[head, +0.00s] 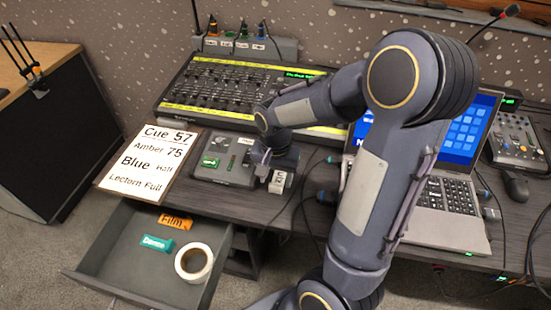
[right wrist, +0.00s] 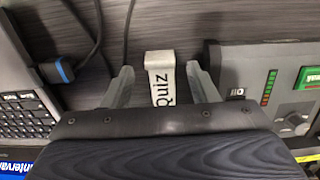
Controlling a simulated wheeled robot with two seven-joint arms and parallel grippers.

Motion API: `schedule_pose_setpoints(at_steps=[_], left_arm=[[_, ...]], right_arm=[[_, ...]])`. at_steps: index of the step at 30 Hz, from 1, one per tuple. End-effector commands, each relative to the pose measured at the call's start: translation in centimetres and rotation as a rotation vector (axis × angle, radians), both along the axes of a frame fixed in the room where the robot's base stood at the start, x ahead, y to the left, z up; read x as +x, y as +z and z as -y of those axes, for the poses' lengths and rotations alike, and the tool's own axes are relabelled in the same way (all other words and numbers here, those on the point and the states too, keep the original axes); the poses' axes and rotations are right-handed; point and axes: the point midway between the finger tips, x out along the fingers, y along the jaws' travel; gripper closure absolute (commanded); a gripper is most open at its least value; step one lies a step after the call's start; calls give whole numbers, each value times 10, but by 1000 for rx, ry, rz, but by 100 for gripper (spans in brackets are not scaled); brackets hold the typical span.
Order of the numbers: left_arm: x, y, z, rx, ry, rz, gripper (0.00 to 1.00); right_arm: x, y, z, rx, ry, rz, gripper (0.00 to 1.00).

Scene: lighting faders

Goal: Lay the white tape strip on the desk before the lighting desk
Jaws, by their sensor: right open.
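The white tape strip (head: 277,183), marked "Quiz", lies on the dark desk close to its front edge, in front of the lighting desk (head: 225,88). In the right wrist view the strip (right wrist: 162,82) is between the fingers of my right gripper (right wrist: 161,86). The fingers are apart, with a gap on each side of the strip. In the head view my right gripper (head: 272,160) is low over the desk, just behind the strip, and its fingertips are hard to make out. My left gripper is not in view.
A small control box (head: 228,156) stands left of the strip; a laptop (head: 440,205) and cables are to its right. A cue card (head: 150,158) lies at the left. Below, an open drawer (head: 125,262) holds a tape roll (head: 194,262), an orange strip (head: 175,221) and a teal strip (head: 157,243).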

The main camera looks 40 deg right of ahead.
Motion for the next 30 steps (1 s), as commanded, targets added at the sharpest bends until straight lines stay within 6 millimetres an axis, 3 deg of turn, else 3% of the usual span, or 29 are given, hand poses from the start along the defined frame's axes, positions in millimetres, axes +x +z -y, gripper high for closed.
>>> schedule_pose_setpoints(at_steps=[3,9,17,20,25,30], left_arm=[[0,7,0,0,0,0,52],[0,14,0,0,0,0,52],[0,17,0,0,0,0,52],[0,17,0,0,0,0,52],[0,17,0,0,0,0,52],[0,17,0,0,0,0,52]], right_arm=[[2,31,0,0,1,9,47],[1,71,0,0,0,6,47],[-2,97,-1,8,8,8,47],[-16,106,-9,49,69,55,47],[-65,124,-44,154,313,249,47],[-109,128,-81,171,559,461,47]])
